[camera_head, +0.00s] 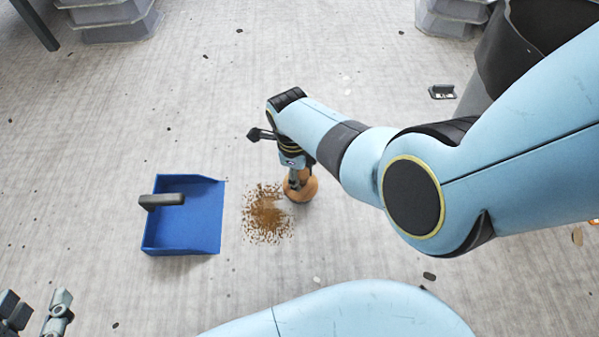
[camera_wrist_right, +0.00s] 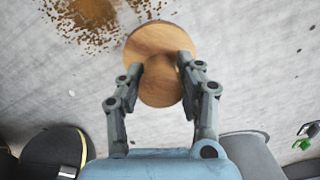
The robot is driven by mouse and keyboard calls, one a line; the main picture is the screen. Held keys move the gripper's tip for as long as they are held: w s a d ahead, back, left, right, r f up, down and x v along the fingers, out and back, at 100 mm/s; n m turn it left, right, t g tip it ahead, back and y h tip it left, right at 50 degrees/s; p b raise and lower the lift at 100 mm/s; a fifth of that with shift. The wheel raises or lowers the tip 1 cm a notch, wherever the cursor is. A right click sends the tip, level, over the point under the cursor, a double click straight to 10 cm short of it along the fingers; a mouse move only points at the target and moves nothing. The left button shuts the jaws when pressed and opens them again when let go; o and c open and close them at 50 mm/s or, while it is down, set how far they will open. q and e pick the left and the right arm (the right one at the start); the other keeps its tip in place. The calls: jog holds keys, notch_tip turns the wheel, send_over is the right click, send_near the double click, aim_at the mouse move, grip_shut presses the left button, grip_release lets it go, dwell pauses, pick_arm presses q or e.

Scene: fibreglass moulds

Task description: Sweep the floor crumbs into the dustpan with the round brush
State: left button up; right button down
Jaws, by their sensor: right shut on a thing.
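A blue dustpan (camera_head: 195,225) with a dark handle lies on the floor left of centre in the head view, its open edge facing right. A pile of brown crumbs (camera_head: 266,214) lies just right of that edge, apart from it. The crumbs also show at the top of the right wrist view (camera_wrist_right: 92,14). My right gripper (camera_head: 291,174) is shut on the round wooden brush (camera_head: 303,188), right beside the crumbs. In the right wrist view both fingers hold the brush (camera_wrist_right: 158,45) by its knob; its bristles are hidden. My left gripper (camera_head: 35,312) is at the bottom left corner, partly cut off, apparently empty.
Grey stacked bins (camera_head: 108,20) stand at the top left, with more (camera_head: 452,15) at the top right. A dark bucket-like container (camera_head: 510,50) stands at the right. Small dark chips are scattered over the floor. The floor around the dustpan is mostly clear.

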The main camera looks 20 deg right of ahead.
jog(key=shift+f+b, duration=0.55)
jog(key=shift+f, duration=0.3)
pick_arm(q)
jog(key=shift+s+f, duration=0.2)
jog(key=shift+f, duration=0.55)
pick_arm(e)
jog(key=shift+w+a+f, duration=0.1)
jog(key=shift+w+a, duration=0.2)
jog(key=shift+a, duration=0.6)
jog(key=shift+w+a, duration=0.25)
jog(key=shift+a, duration=0.7)
jog(key=shift+w+a+f, duration=0.1)
jog(key=shift+w+a, duration=0.2)
jog(key=shift+a, duration=0.6)
jog(key=shift+w+a, duration=0.2)
jog(key=shift+a, duration=0.8)
jog(key=shift+w+a, duration=0.15)
jog(key=shift+a, duration=0.8)
